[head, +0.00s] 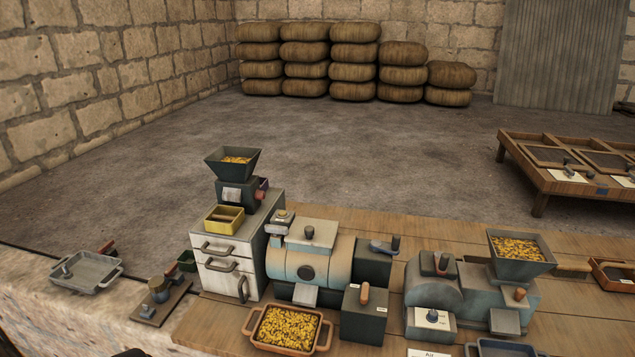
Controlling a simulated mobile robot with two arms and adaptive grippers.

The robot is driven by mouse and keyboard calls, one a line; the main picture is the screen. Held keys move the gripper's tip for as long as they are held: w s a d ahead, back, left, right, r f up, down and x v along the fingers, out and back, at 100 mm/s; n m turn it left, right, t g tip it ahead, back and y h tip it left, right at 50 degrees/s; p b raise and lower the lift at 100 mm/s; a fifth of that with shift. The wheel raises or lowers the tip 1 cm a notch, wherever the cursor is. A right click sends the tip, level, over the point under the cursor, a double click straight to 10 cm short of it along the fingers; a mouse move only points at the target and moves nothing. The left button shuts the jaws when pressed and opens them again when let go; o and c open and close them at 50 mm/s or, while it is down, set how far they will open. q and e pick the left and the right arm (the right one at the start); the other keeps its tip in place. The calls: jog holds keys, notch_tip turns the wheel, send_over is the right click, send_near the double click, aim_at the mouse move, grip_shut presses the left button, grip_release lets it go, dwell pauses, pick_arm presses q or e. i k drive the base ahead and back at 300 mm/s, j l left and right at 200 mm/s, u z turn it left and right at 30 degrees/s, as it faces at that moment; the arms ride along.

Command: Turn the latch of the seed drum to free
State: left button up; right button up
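A rounded grey-and-tan drum (341,262) stands on the wooden bench; I take it to be the seed drum. It has a lid with a dark knob (309,232) on top and a round dark hub on its front. A lever with a dark upright handle (395,243) sits on the dark block at its right. A small post with a pale cap (283,214) stands at its left. I cannot tell which part is the latch, or how it is turned.
A tan tray of yellow seed (246,325) and a dark box with an orange handle (365,312) stand in front. A grey machine with a seed hopper (518,270) stands right; a drawer cabinet (225,279) with a mill stands left. Stacked sacks (352,55) line the back wall.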

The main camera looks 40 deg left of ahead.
aim_at(276, 230)
jog(key=j+u, duration=0.1)
jog(key=u, duration=0.3)
jog(key=j+u, duration=0.1)
jog(key=u, duration=0.65)
jog(key=i+j+u, duration=0.1)
jog(key=u, duration=0.25)
